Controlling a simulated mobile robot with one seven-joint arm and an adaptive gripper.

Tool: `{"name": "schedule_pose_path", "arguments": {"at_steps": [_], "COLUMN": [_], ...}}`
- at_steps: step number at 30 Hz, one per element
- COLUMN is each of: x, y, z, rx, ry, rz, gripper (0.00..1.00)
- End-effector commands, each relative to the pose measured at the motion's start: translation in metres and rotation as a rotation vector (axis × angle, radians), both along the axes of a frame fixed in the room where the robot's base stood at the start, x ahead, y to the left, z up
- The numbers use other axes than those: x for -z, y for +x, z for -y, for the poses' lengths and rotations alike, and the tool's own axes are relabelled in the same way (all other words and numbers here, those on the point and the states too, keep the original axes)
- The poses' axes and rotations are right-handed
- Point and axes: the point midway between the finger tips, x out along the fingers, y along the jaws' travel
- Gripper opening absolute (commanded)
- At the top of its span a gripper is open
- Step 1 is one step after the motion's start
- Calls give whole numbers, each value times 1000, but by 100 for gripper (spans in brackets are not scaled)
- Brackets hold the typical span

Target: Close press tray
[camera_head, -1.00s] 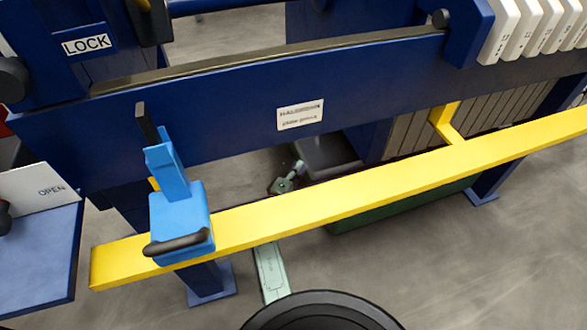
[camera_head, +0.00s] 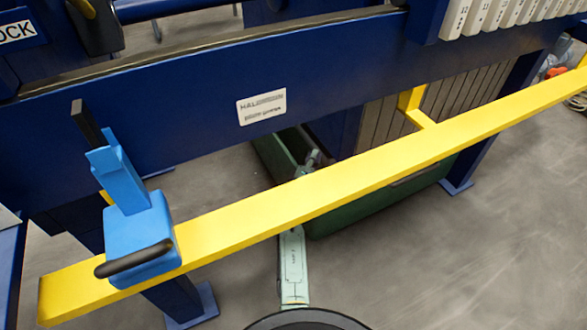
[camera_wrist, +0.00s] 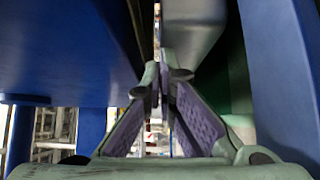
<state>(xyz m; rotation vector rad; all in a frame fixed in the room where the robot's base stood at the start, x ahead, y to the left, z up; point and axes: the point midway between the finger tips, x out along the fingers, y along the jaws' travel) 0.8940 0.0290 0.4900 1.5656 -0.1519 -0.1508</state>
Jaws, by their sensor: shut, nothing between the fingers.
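The green bin (camera_head: 277,158) stands under the press, partly hidden behind the yellow rail (camera_head: 330,180). No tray shows clearly over its open left end in the head view. A grey sloping surface (camera_wrist: 197,22) above the fingers in the wrist view may be the press tray; I cannot tell for sure. My gripper (camera_head: 314,158) is beyond the yellow rail at the bin's opening, with my pale green arm passing under the rail. In the wrist view my gripper (camera_wrist: 165,72) is shut and empty, fingertips together, close to the grey surface; contact cannot be told.
The blue press beam (camera_head: 200,115) runs above my gripper. A blue handle block (camera_head: 140,240) sits on the rail's left end. White numbered plates (camera_head: 480,18) are at upper right, with grey slats (camera_head: 460,105) below. Blue walls (camera_wrist: 60,50) flank the gripper closely.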

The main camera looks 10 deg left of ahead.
Motion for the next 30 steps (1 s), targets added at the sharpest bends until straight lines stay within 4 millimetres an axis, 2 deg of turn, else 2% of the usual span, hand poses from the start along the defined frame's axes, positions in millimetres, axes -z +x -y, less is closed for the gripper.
{"name": "schedule_pose_path", "arguments": {"at_steps": [1,3,9,30], "x": [2,1,0,-3], "y": [6,13,23,24], "z": [11,20,34,38], "rx": [5,3,1,7], "ry": [1,2,0,0], "rz": [1,1,0,2], "gripper": [0,0,0,0]}}
